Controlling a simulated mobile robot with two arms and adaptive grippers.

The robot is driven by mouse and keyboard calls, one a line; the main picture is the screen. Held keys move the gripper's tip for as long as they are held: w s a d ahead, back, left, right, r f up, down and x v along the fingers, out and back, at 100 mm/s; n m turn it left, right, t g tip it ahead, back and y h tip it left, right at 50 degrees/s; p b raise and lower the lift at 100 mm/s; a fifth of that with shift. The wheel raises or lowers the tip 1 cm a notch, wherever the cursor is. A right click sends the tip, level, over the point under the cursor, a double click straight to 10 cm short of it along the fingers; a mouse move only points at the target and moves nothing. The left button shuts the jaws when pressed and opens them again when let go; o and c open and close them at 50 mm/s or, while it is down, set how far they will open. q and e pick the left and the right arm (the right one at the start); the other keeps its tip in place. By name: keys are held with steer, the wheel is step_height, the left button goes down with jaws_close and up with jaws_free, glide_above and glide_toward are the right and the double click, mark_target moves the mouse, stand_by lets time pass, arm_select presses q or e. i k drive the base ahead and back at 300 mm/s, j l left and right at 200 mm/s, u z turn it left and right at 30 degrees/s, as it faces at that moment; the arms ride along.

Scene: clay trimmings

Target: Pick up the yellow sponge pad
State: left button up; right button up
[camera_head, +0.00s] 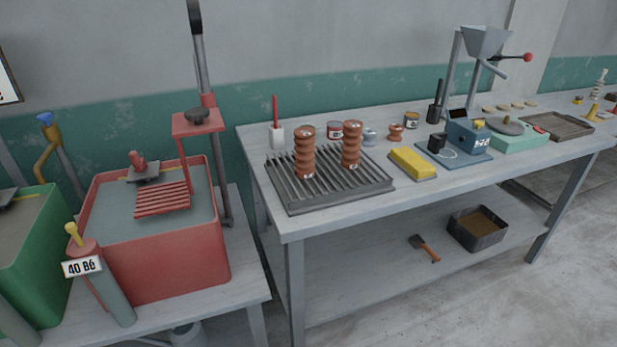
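The yellow sponge pad (413,163) is a flat, rounded rectangular block with a greyish lower layer. It lies on the grey workbench (330,217) near its front edge, just right of the ribbed metal rack. Its top is uncovered and nothing rests on it. Neither of my grippers shows in the head view.
The ribbed rack (290,190) bears two brown ridged clay pieces (304,152) left of the sponge. A blue device (468,135) stands right of it, small pots (396,132) behind. A red tub (155,265) stands on a lower bench at left. A hammer (424,248) lies on the lower shelf.

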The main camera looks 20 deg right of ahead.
mark_target(419, 168)
steer(key=z, duration=1.3)
